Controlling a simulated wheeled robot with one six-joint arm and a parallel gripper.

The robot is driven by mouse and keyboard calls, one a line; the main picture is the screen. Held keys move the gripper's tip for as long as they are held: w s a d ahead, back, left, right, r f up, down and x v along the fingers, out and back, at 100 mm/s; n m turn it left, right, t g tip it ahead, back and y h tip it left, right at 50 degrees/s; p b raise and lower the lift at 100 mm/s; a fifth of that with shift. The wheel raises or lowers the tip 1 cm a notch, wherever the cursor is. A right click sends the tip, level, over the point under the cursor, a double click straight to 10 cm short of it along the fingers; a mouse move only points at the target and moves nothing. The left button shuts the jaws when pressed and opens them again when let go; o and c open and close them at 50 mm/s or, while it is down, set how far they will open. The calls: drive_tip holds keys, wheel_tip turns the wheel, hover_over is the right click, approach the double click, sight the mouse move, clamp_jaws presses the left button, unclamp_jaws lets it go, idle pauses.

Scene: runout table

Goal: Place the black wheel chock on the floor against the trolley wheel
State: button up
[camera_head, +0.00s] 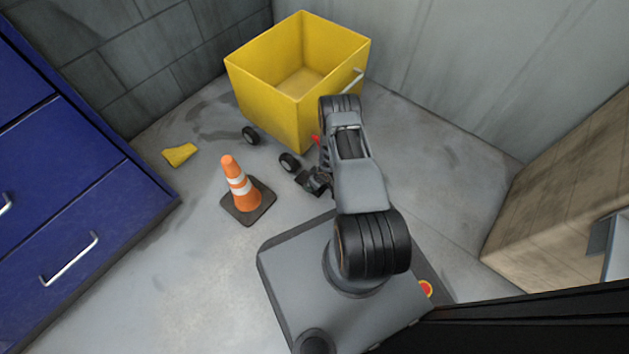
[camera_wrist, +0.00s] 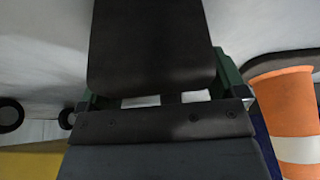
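The yellow trolley (camera_head: 268,105) stands by the back corner, with two dark wheels showing. The nearer trolley wheel (camera_head: 289,162) is close to my gripper (camera_head: 320,181), which is low over the floor. The black wheel chock (camera_head: 304,178) is a small dark shape at the gripper's end, just right of that wheel. In the wrist view the chock (camera_wrist: 150,45) is a large dark slab between my green-edged fingers, and my gripper looks shut on it. Two wheels (camera_wrist: 67,118) show at the left there. Whether the chock touches floor or wheel I cannot tell.
An orange and white cone (camera_head: 240,188) stands on a dark base left of my gripper. A yellow wedge-like piece (camera_head: 180,154) lies on the floor farther left. A blue cabinet (camera_head: 75,190) stands at left, a wooden crate (camera_head: 570,185) at right. Floor between cone and trolley is clear.

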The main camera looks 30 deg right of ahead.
drive_tip(key=shift+o, duration=0.8)
